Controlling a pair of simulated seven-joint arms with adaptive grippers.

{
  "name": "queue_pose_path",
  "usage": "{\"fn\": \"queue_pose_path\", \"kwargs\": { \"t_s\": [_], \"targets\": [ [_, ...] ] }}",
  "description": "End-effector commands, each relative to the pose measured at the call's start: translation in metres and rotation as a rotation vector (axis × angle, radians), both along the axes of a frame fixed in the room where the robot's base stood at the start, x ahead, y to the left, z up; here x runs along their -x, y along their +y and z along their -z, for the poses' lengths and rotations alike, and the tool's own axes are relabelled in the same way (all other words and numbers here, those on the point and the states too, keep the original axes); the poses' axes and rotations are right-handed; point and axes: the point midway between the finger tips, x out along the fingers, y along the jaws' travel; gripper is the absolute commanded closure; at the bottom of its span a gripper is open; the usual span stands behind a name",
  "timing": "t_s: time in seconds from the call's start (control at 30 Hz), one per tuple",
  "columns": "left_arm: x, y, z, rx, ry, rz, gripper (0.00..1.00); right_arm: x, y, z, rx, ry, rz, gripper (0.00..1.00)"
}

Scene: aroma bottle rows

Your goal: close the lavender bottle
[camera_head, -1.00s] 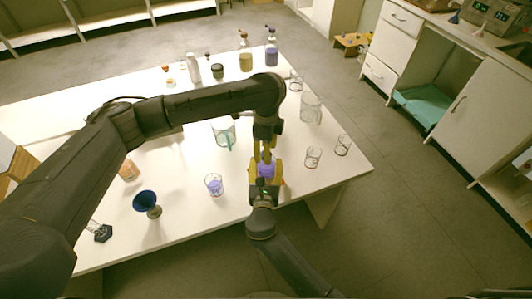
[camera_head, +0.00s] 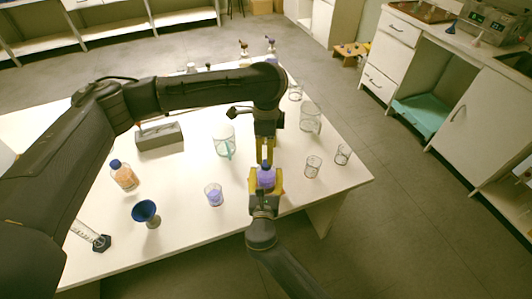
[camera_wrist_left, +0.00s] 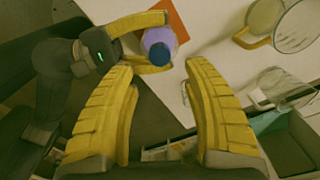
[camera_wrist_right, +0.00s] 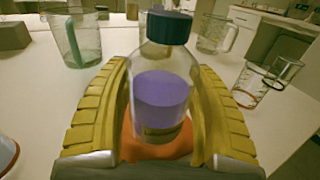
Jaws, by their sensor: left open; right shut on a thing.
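The lavender bottle (camera_head: 266,179) stands upright with purple liquid inside and a dark blue cap (camera_wrist_right: 169,27) on its neck. From these views I cannot tell how tightly the cap sits. My right gripper (camera_head: 266,188) is shut around the bottle's body; its yellow fingers show on both sides in the right wrist view. My left gripper (camera_wrist_left: 160,68) is open and empty, above the bottle, with the cap seen beyond and between its fingertips. An orange-red pad (camera_wrist_right: 156,142) lies under the bottle.
A small beaker with purple liquid (camera_head: 214,196) and a blue funnel (camera_head: 146,211) stand to the left. An orange bottle (camera_head: 123,176) and a grey block (camera_head: 159,137) are farther left. A jug (camera_head: 224,141) stands behind; glass beakers (camera_head: 312,166) stand right, near the table edge.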

Motion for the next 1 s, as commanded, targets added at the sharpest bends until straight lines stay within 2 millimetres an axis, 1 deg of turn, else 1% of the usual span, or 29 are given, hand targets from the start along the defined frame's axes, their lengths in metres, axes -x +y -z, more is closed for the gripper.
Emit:
{"fn": "queue_pose_path", "kwargs": {
  "t_s": [0.1, 0.17, 0.57, 0.67, 1.0],
  "targets": [
    [0.0, 0.001, -0.008, -0.002, -0.002, -0.05, 0.5, 0.0, 0.0, 0.0, 0.0, 0.0, 0.0, 1.0],
    [0.0, 0.001, -0.009, -0.001, -0.001, -0.066, 0.5, 0.0, 0.0, 0.0, 0.0, 0.0, 0.0, 1.0],
    [0.0, 0.0, -0.008, -0.001, 0.001, -0.073, 0.5, 0.0, 0.0, 0.0, 0.0, 0.0, 0.0, 1.0],
    [0.001, 0.0, -0.002, -0.001, 0.002, -0.073, 0.5, 0.0, 0.0, 0.0, 0.0, 0.0, 0.0, 1.0],
    [0.001, 0.001, 0.04, -0.001, 0.003, -0.073, 0.5, 0.0, 0.0, 0.0, 0.0, 0.0, 0.0, 1.0]
  ]
}}
